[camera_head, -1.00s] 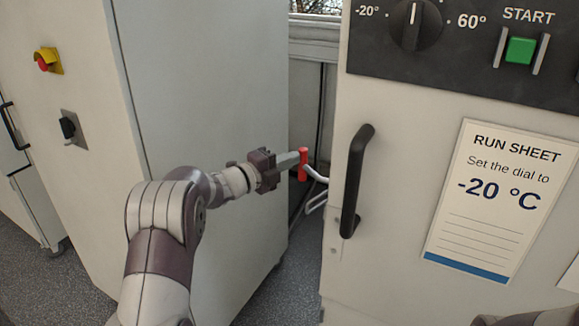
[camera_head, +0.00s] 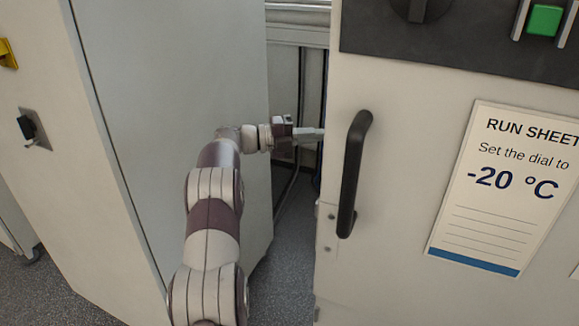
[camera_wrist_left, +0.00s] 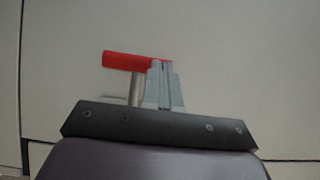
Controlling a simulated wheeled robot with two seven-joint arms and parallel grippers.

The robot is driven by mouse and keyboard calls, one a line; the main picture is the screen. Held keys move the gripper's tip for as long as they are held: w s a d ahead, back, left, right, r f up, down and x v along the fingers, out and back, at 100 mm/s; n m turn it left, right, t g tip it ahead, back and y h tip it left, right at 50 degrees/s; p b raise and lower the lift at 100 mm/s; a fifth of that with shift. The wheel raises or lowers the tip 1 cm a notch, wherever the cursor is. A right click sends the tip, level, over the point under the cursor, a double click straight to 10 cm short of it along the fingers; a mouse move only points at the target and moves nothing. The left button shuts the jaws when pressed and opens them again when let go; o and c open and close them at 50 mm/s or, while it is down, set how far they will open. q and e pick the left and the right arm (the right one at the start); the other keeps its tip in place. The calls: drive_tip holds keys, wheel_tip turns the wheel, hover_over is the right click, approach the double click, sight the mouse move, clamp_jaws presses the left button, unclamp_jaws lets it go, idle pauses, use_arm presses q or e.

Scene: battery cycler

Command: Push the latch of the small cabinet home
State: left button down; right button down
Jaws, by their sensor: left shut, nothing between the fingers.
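The red latch handle (camera_wrist_left: 125,61) shows in the left wrist view, lying crosswise against a pale panel, with a light metal stem below it. In the head view the red handle does not show. My left gripper (camera_wrist_left: 160,64) is shut and empty. Its fingertips overlap the right end of the red handle in the wrist view; I cannot tell whether they touch. In the head view the left gripper (camera_head: 318,134) reaches into the gap at the left edge of the cabinet with the run sheet (camera_head: 400,75). My right gripper is not in view.
A tall pale cabinet (camera_head: 165,110) stands on the left, with my left arm in front of it. A black door handle (camera_head: 354,175) sticks out just right of the gripper. A narrow gap with dark cables (camera_head: 322,90) lies between the cabinets.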

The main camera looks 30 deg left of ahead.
use_arm(q)
drive_tip(key=shift+w+d, duration=0.45)
drive_tip(key=shift+w, duration=0.1)
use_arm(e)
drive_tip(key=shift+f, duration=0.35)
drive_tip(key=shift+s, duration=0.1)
